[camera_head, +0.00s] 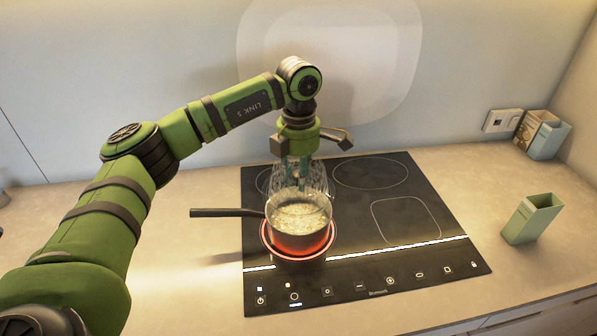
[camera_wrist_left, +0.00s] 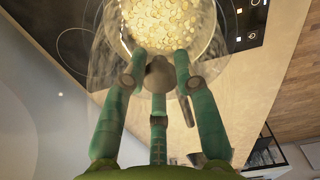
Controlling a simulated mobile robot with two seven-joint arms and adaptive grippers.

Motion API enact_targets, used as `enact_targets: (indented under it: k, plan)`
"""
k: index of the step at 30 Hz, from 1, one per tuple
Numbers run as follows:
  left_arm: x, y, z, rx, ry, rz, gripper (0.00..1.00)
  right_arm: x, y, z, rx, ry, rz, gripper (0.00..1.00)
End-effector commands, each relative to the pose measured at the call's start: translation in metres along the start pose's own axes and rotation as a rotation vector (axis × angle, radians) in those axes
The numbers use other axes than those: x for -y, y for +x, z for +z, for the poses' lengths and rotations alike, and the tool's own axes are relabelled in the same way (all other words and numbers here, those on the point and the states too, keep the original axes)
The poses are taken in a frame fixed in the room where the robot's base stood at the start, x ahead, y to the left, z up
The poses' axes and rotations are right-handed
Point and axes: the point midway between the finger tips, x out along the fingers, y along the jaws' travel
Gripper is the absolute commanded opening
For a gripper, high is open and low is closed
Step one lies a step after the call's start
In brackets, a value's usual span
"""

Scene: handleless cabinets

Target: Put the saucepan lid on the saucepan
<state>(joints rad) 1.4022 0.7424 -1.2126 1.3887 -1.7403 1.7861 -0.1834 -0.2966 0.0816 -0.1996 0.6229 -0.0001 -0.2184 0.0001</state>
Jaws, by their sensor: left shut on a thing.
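The saucepan (camera_head: 286,236) stands upright on the front-left burner, its dark handle (camera_head: 228,212) pointing left. It holds pale, lumpy food, which also fills the top of the left wrist view (camera_wrist_left: 160,22). My left gripper (camera_head: 297,174) is just behind and above the saucepan, pointing down. It is shut on the knob (camera_wrist_left: 159,74) of the clear glass saucepan lid (camera_head: 318,180). The lid is at the saucepan's rear side; its edge is hard to see, and I cannot tell whether it touches the rim. My right gripper is in neither view.
The black cooktop (camera_head: 355,218) has a burner glowing red under the saucepan. A green open container (camera_head: 530,220) stands on the counter at right. Boxes (camera_head: 541,135) and a wall socket (camera_head: 502,121) are at the back right. The counter left of the cooktop is mostly clear.

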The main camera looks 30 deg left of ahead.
Motion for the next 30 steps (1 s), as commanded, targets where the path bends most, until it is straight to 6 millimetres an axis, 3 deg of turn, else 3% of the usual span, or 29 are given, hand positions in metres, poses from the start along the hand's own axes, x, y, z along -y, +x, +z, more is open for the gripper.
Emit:
enact_targets:
  k: [15,30]
  plan:
    - [0.000,0.044,0.000,0.001,0.000,0.001,0.00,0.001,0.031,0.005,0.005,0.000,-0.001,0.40]
    - [0.000,0.051,0.000,0.001,0.000,0.001,0.00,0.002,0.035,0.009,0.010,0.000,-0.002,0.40]
